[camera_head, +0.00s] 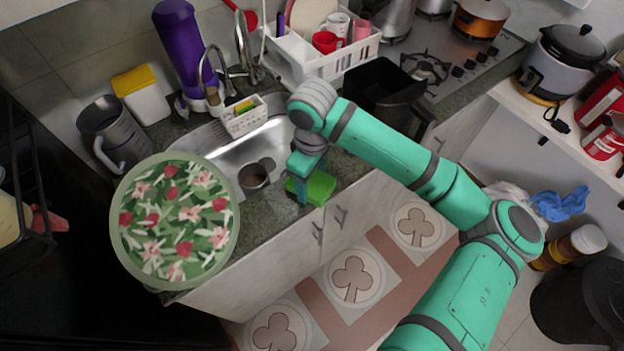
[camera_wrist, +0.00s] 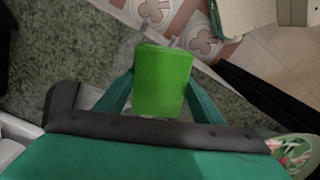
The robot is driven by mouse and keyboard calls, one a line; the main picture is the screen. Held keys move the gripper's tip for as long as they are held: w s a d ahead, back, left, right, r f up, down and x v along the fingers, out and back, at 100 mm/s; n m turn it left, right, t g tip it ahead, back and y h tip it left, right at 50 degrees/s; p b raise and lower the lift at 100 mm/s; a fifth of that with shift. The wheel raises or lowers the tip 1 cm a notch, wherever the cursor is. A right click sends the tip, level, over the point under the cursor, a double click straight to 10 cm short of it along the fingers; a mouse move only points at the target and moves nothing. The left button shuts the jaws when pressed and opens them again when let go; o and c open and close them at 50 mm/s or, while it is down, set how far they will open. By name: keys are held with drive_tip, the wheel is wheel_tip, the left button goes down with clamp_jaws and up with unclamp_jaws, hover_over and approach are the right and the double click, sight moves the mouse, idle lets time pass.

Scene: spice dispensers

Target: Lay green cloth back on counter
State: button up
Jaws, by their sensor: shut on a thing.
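The green cloth (camera_head: 319,188) is a small bright green folded piece at the front edge of the counter (camera_head: 268,218), just right of the sink. My gripper (camera_head: 305,192) points down and is shut on it. In the wrist view the green cloth (camera_wrist: 162,82) sits between the two fingers of my gripper (camera_wrist: 160,95), with grey speckled counter (camera_wrist: 75,55) around and below it. The cloth is close to the counter surface; I cannot tell whether it touches it.
The sink (camera_head: 232,150) holds a dark round cup (camera_head: 253,178). A floral round tray (camera_head: 176,222) covers the counter's left end. A white sponge caddy (camera_head: 245,117) is behind the sink. Little bare counter shows in front of the sink.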

sight(312, 182)
drive_tip(key=shift+f, duration=0.2)
drive_tip(key=shift+f, duration=0.15)
drive_tip(key=o, duration=1.1)
wheel_tip(312, 182, up, 12)
drive_tip(key=shift+r, duration=0.2)
